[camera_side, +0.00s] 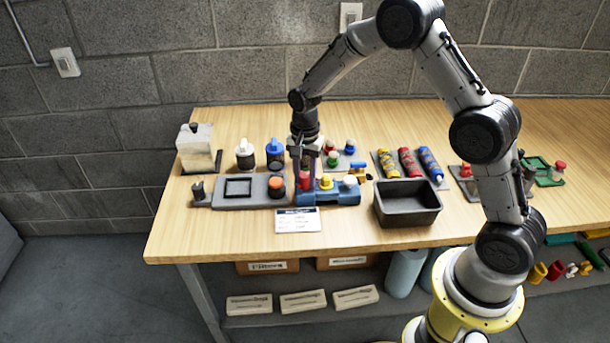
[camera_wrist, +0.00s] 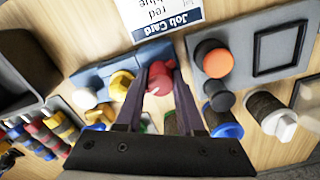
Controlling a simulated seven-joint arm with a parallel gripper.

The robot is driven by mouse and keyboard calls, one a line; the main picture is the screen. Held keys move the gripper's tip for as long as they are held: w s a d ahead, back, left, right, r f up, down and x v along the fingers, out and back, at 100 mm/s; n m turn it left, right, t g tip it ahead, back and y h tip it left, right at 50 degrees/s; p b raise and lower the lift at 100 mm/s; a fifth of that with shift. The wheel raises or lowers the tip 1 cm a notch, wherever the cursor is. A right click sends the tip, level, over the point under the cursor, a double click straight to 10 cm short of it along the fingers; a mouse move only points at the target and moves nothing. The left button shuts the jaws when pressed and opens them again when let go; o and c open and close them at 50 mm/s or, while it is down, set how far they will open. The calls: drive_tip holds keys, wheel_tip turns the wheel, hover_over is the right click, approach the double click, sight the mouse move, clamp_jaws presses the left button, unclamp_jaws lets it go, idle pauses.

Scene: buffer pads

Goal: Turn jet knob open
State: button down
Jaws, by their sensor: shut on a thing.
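My gripper (camera_side: 304,165) is low over the bench and shut on a red knob-like piece (camera_side: 305,181) at the blue holder (camera_side: 335,193). In the wrist view, my fingers (camera_wrist: 158,78) stand on both sides of this red piece (camera_wrist: 160,74). A yellow piece and a white piece sit beside it on the blue holder. No label marks any part as the jet knob. A dark knob (camera_side: 198,189) stands at the left end of the grey panel (camera_side: 230,203). An orange-topped round piece (camera_side: 276,184) sits at that panel's right end.
A job card (camera_side: 298,221) lies in front of the holder. A dark empty tray (camera_side: 408,217) is to the right. Bottles with white (camera_side: 244,155) and blue (camera_side: 275,155) tops stand behind the panel. Several colored tubes lie behind the tray. Bare wood remains at the front left.

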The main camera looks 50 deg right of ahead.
sight(305, 175)
drive_tip(key=n, duration=1.3)
drive_tip(key=shift+n, duration=0.4)
drive_tip(key=shift+r, duration=0.1)
drive_tip(key=c, duration=0.5)
unclamp_jaws()
wheel_tip(305, 175, up, 14)
drive_tip(key=shift+f, duration=0.15)
